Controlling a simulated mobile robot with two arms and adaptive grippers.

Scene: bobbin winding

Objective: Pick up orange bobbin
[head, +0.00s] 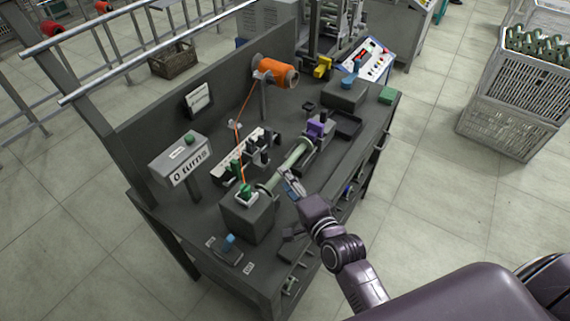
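The orange bobbin (275,71) sits on a stand at the back of the dark workbench (334,178). An orange thread (247,101) runs from it down to the front of the bench. My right gripper (291,185) is low over the front of the bench, well in front of the orange bobbin. It is beside a pale green rod-like bobbin (286,168) held between a grey block and a purple part. Its fingers are small and partly overlap the rod, so I cannot tell whether they are open or touch it. My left gripper is not in view.
A sign box (180,160) reads "0 turns" at the left. A grey block (248,214) stands at the bench's front left. A control panel (369,60) and a yellow part (322,67) are at the back right. A crate of green bobbins (514,90) stands on the floor.

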